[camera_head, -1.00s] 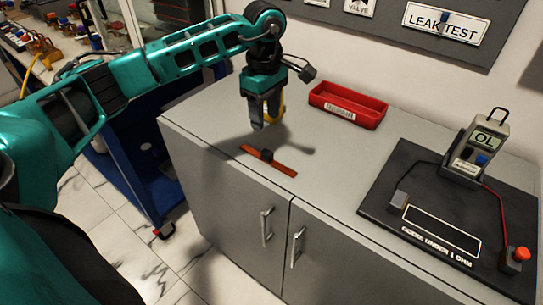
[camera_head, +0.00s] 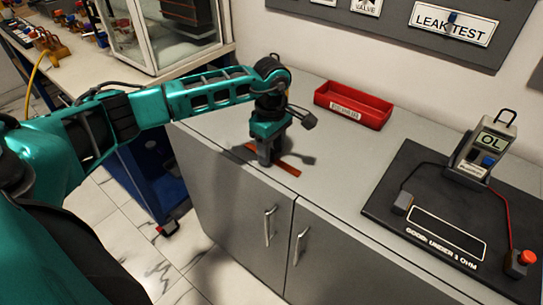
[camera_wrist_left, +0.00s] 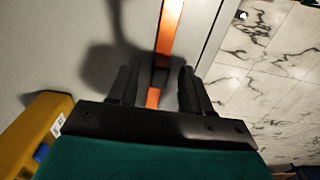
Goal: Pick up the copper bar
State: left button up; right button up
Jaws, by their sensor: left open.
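The copper bar (camera_head: 288,169) lies flat on the grey cabinet top near its front left edge. My left gripper (camera_head: 266,160) is down over the middle of the bar and hides part of it. In the left wrist view the bar (camera_wrist_left: 170,28) runs between the two open fingers of the gripper (camera_wrist_left: 158,88). A dark block (camera_wrist_left: 160,76) on the bar sits between the fingers, with gaps visible on both sides. My right gripper is not in view.
A red tray (camera_head: 353,104) stands at the back of the cabinet top (camera_head: 330,165). A black mat (camera_head: 400,180) with a meter (camera_head: 482,150) reading OL lies to the right. A yellow part (camera_wrist_left: 40,130) shows at left in the left wrist view.

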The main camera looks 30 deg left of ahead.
aim_at(272, 151)
pick_arm(q)
jog(key=shift+c, duration=0.4)
grip_shut()
jog(key=shift+r, duration=0.2)
notch_tip(272, 151, up, 20)
jog(key=p, duration=0.1)
